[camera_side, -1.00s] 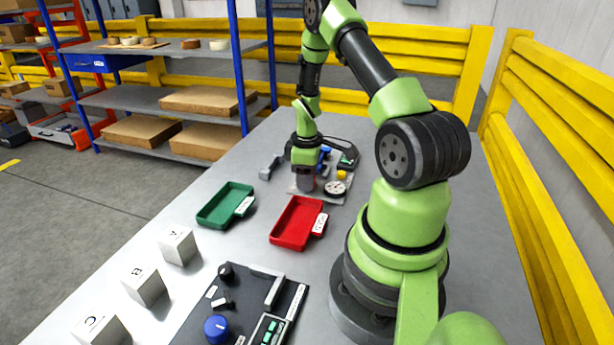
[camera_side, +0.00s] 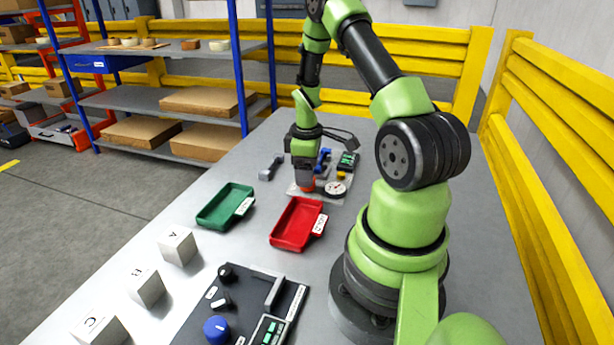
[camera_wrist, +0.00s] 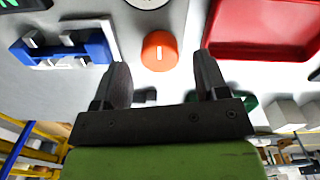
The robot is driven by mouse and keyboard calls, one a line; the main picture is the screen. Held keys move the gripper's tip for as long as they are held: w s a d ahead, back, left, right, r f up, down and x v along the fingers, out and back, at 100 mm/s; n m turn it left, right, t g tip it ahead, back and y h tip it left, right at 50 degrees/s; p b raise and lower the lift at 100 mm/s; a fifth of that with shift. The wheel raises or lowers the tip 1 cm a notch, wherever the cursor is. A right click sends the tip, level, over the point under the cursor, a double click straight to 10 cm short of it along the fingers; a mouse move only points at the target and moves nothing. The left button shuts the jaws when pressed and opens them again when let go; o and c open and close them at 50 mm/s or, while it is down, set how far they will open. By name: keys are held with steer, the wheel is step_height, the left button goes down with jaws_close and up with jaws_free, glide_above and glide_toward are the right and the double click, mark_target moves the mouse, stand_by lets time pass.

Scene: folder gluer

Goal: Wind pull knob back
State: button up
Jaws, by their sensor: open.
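The pull knob looks to be the round orange knob (camera_wrist: 159,51) with a white line on its face. In the wrist view it sits just beyond and between my fingertips, clear of both. My gripper (camera_wrist: 163,70) is open, with one dark finger on each side and nothing between them. In the side view my gripper (camera_side: 305,172) is over the fixture plate at the far part of the table. A little of the orange knob (camera_side: 308,184) shows below it; the rest is hidden.
A blue clamp-like part (camera_wrist: 65,50) lies left of the knob in the wrist view. A white dial (camera_side: 335,188) stands close to the knob. A red tray (camera_side: 297,224) and a green tray (camera_side: 225,205) lie nearer the camera.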

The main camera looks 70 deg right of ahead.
step_height(320, 180, up, 8)
steer(key=shift+f, duration=0.15)
steer(key=shift+a, duration=0.15)
stand_by(0.3)
steer(key=w+a+r+m+t, duration=0.2)
steer(key=w+a+r, duration=0.1)
steer(key=a+r, duration=0.55)
steer(key=s+a+r+m+t, duration=0.1)
steer(key=s+a+r, duration=0.2)
steer(key=a, duration=0.3)
steer(key=s+a+r+m+t+y, duration=0.1)
steer(key=s+a+r+t, duration=0.1)
steer(key=s+a+r, duration=0.1)
steer(key=s+a+r+m+t+y, duration=0.1)
steer(key=s+a+r+m+t, duration=0.1)
steer(key=a, duration=0.6)
step_height(320, 180, up, 3)
steer(key=shift+s+a+f, duration=0.1)
steer(key=shift+s+a, duration=0.25)
steer(key=shift+s, duration=0.5)
